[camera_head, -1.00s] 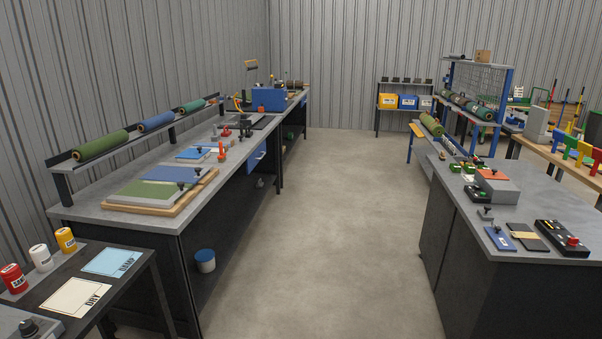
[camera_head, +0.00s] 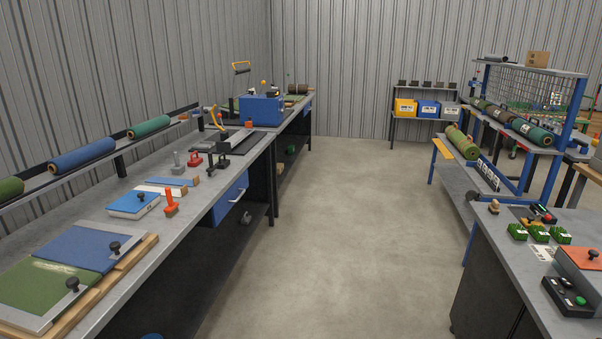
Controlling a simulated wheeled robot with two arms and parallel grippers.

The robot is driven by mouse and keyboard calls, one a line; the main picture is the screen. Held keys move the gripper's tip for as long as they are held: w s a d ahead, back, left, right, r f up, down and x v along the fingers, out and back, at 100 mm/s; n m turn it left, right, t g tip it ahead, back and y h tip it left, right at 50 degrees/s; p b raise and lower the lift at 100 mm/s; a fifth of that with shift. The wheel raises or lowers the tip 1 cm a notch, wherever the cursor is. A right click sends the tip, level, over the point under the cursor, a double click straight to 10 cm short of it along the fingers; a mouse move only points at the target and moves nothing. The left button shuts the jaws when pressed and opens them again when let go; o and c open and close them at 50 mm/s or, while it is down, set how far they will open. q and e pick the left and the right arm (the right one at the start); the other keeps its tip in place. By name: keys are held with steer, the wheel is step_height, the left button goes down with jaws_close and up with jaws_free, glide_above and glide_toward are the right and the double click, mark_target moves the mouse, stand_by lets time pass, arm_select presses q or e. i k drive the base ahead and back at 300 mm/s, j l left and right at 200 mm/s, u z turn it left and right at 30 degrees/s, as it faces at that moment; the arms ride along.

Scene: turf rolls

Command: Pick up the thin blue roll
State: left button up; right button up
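A blue roll (camera_head: 82,155) lies on the raised rail shelf above the left workbench. It sits between a green roll (camera_head: 10,188) at the left edge and a teal roll (camera_head: 149,127) farther along. Whether it counts as thin I cannot tell; it looks about as thick as its neighbours. On the right blue rack (camera_head: 540,147), several more rolls lie on a shelf, among them a dark teal roll (camera_head: 532,132) and a brown roll (camera_head: 499,115). A thicker green roll (camera_head: 461,142) lies lower, to their left. Neither of my grippers is in view.
An open concrete floor aisle (camera_head: 340,230) runs between the left workbench (camera_head: 190,205) and the right bench (camera_head: 500,240). A blue machine (camera_head: 261,109) stands on the far left bench. A shelf with yellow and blue bins (camera_head: 428,108) stands at the back wall.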

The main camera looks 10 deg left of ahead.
mark_target(59, 164)
steer(key=i+l+u, duration=0.15)
steer(key=i+u, duration=0.3)
steer(key=i, duration=0.15)
steer(key=i+l+u, duration=0.3)
steer(key=i+u, duration=0.15)
steer(key=i+l+u, duration=0.45)
steer(key=i+l, duration=0.1)
steer(key=i, duration=0.05)
